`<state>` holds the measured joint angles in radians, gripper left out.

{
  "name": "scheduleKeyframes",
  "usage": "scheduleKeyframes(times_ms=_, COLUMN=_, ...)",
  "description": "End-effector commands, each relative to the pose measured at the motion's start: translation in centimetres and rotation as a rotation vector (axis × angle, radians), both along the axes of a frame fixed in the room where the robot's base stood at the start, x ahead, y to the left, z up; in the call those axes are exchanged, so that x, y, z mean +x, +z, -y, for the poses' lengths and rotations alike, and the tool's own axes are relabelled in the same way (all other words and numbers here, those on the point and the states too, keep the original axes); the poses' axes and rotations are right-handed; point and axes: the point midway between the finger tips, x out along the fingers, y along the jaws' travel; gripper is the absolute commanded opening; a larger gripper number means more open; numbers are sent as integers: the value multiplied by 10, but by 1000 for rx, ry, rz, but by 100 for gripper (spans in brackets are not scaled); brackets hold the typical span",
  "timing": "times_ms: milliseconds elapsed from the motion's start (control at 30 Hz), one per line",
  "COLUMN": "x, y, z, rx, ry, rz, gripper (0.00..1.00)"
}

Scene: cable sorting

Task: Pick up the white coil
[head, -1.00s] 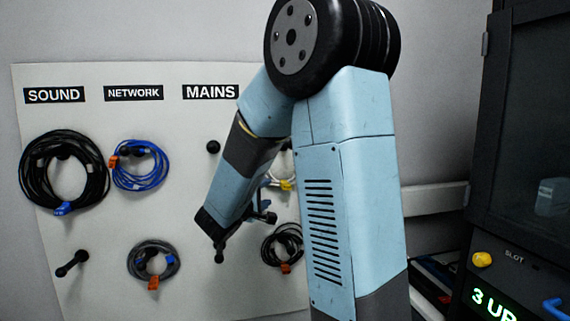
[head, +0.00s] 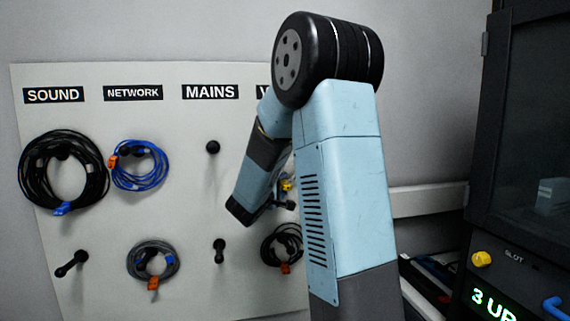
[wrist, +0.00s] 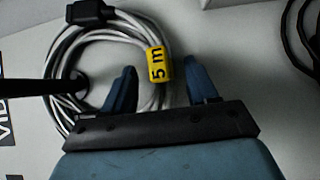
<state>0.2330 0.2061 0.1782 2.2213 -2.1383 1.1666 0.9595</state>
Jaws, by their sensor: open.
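The white coil (wrist: 95,36) hangs on a black peg (wrist: 40,88) in the wrist view. It has a black connector (wrist: 88,13) and a yellow "5 m" tag (wrist: 158,65). My gripper (wrist: 162,76) is open, with one blue finger on each side of the tagged part of the coil. I cannot tell how deep the fingers reach around the strands. In the head view my arm hides most of the white coil; only its yellow tag (head: 287,185) shows beside the arm.
On the pegboard (head: 110,215) hang a large black coil (head: 95,160), a blue coil (head: 160,170), a grey coil (head: 135,262) and a small black coil (head: 268,250) below my gripper. Bare pegs stick out. A dark cabinet (head: 480,200) stands at the right.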

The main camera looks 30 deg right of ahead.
Motion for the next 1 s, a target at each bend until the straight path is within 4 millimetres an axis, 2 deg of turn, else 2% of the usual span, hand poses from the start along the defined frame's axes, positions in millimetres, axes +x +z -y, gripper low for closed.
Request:
scheduleKeyframes(times_ms=200, x=1, y=0, z=1, rx=0, ry=1, rz=0, gripper=58)
scheduleKeyframes(times_ms=800, x=1, y=0, z=1, rx=1, ry=0, rz=-1, gripper=0)
scheduleKeyframes(times_ms=1000, x=1, y=0, z=1, rx=1, ry=0, rz=-1, gripper=0)
